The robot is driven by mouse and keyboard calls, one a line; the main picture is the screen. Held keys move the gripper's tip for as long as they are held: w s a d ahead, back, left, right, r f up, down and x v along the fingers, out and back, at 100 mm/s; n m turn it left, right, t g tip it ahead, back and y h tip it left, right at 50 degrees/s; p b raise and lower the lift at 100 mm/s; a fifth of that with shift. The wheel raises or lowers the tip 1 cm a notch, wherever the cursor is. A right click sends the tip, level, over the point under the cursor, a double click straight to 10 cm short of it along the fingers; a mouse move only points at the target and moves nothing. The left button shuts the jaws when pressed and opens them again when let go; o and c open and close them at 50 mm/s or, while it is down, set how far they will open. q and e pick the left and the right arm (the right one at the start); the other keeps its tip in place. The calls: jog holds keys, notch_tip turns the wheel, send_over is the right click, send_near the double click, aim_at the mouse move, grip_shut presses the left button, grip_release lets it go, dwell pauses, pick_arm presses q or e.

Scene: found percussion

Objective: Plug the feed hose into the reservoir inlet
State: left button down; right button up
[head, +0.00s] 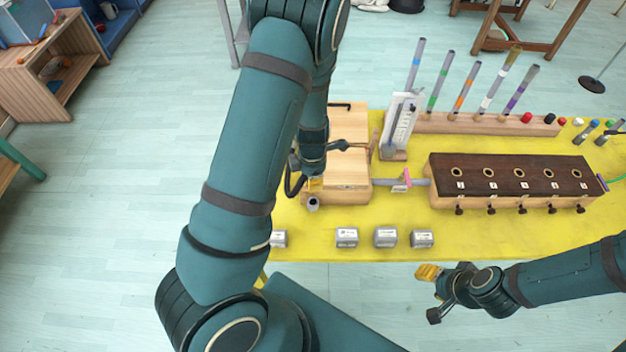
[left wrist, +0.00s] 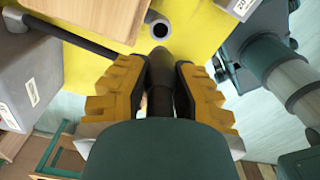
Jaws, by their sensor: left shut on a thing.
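The reservoir is a pale wooden box (head: 347,165) on the yellow table; its corner also shows in the left wrist view (left wrist: 100,14). A short grey round socket with a dark hole, apparently the inlet (head: 313,204), is beside the box's near left corner; it also shows in the left wrist view (left wrist: 117,37). My left gripper (head: 314,185) is shut on the dark feed hose (left wrist: 160,100). My right gripper (head: 431,294) is open and empty in front of the table.
A dark-topped wooden block with several holes (head: 510,175) stands right of the reservoir, joined by a grey pipe (head: 400,183). A rack of several coloured tubes (head: 470,122) and a white gauge (head: 400,122) stand behind. Several small grey blocks (head: 385,237) line the table's front.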

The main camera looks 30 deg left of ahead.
pick_arm(q)
jog(key=shift+w+d, duration=0.1)
dwell(0.3)
jog(key=shift+f+b, duration=2.15)
jog(key=shift+f, duration=0.7)
jog(key=shift+p, duration=0.45)
jog(key=shift+f+b, duration=1.15)
jog(key=shift+f, duration=0.45)
